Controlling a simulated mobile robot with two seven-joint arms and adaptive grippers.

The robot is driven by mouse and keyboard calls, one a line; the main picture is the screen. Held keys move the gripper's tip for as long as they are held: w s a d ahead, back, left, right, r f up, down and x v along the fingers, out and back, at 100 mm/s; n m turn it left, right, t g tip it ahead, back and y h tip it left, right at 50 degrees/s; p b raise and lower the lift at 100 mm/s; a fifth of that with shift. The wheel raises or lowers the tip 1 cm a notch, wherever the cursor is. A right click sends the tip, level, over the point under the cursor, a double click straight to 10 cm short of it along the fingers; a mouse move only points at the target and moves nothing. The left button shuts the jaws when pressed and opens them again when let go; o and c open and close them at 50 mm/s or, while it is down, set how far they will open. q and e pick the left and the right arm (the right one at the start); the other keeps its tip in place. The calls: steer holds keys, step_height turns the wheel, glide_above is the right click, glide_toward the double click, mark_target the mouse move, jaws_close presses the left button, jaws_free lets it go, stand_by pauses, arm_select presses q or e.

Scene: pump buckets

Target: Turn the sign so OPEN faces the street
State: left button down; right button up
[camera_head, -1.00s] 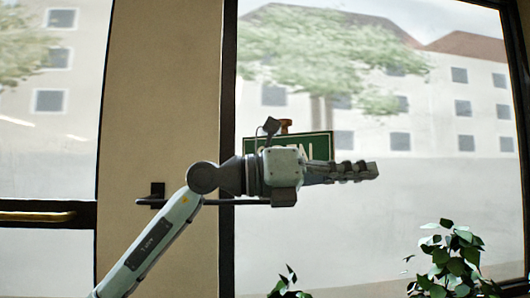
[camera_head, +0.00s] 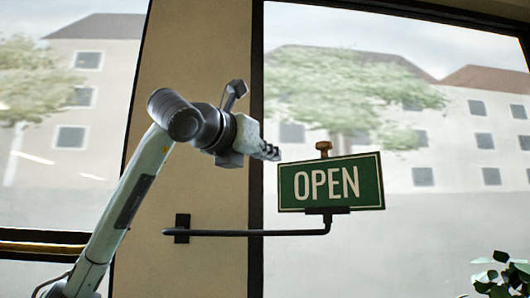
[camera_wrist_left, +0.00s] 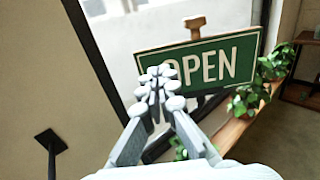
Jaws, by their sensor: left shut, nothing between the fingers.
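The sign (camera_head: 331,183) is a green board with a pale border and white letters reading OPEN on the side toward me. It stands upright on a dark bracket arm (camera_head: 250,233), with a wooden knob (camera_head: 323,147) on top. In the left wrist view the sign (camera_wrist_left: 228,62) is ahead of the fingers, which cover part of the O. My left gripper (camera_head: 273,153) is shut and empty, to the left of the sign's upper left corner and seemingly apart from it. Its fingertips (camera_wrist_left: 158,82) are together in the wrist view. The sign's far face is hidden. My right gripper is out of view.
The bracket is fixed to a beige wall post (camera_head: 213,110) by a dark plate (camera_head: 182,228). A large window (camera_head: 440,215) with buildings and a tree outside is behind the sign. Leafy plants (camera_head: 503,275) stand at the lower right. A door bar (camera_head: 40,248) is at the left.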

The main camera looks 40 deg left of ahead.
mark_target(296, 165)
arm_select(q)
steer(key=x, duration=0.8)
steer(key=shift+p, duration=0.35)
steer(key=shift+w+a, duration=0.1)
steer(key=shift+w, duration=0.45)
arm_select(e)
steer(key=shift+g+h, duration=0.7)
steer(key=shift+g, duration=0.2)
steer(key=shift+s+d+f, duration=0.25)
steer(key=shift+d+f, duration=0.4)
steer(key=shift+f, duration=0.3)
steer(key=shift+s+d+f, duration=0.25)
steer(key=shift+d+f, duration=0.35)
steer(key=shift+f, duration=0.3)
arm_select(q)
steer(key=shift+w+a+f+m+h, duration=0.1)
steer(key=shift+w+a+m+h, duration=0.15)
steer(key=shift+m+h, duration=0.4)
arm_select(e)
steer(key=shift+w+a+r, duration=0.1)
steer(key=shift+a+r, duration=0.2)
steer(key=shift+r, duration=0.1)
